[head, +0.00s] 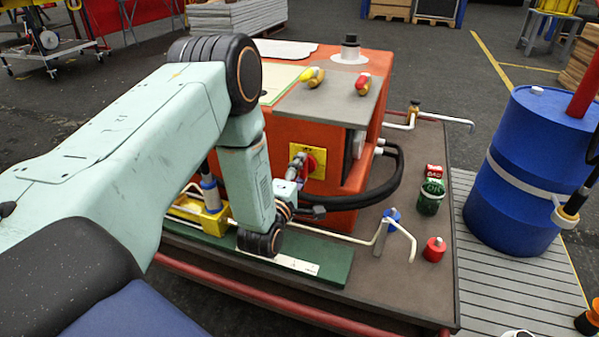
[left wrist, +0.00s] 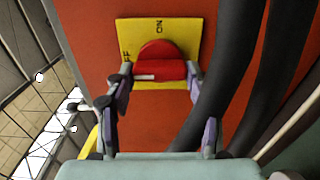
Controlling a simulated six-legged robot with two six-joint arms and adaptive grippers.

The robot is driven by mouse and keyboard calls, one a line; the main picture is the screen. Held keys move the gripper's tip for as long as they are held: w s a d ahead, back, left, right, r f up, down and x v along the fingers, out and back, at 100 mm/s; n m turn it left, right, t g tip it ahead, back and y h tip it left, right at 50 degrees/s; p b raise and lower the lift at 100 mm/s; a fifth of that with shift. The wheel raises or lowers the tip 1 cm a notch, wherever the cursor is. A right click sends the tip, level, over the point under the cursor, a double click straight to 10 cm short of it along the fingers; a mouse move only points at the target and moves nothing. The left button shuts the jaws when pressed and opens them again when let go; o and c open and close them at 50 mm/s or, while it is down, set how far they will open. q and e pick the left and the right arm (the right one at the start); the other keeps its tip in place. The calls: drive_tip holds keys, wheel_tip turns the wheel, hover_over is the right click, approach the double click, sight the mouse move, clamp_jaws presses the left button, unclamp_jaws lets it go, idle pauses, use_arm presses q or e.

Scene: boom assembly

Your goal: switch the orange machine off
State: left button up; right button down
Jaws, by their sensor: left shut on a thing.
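The orange machine (head: 330,130) stands on a dark bench. On its front is a yellow plate (head: 299,150) with a red rotary switch (head: 318,163). In the left wrist view the plate (left wrist: 192,32) shows "ON" at the top and a partly hidden word ending in "F" at its left edge. The red knob (left wrist: 160,52) has a crosswise grip bar with a white mark on its left part. My left gripper (left wrist: 160,76) is shut on this bar, one finger at each end. In the head view my left gripper (head: 300,167) reaches the switch from the left. My right gripper is not in view.
Black hoses (head: 385,178) curve beside the switch on the right. A white bent pipe (head: 400,238), a green can (head: 431,197) and a red-capped item (head: 434,249) occupy the bench. A blue drum (head: 530,165) stands to the right. Small yellow and red items lie on the machine's top.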

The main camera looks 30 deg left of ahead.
use_arm(q)
drive_tip(key=o, duration=1.2)
drive_tip(key=shift+c, duration=0.2)
drive_tip(key=v, duration=1.2)
drive_tip(key=x, duration=1.2)
drive_tip(key=shift+s, duration=0.1)
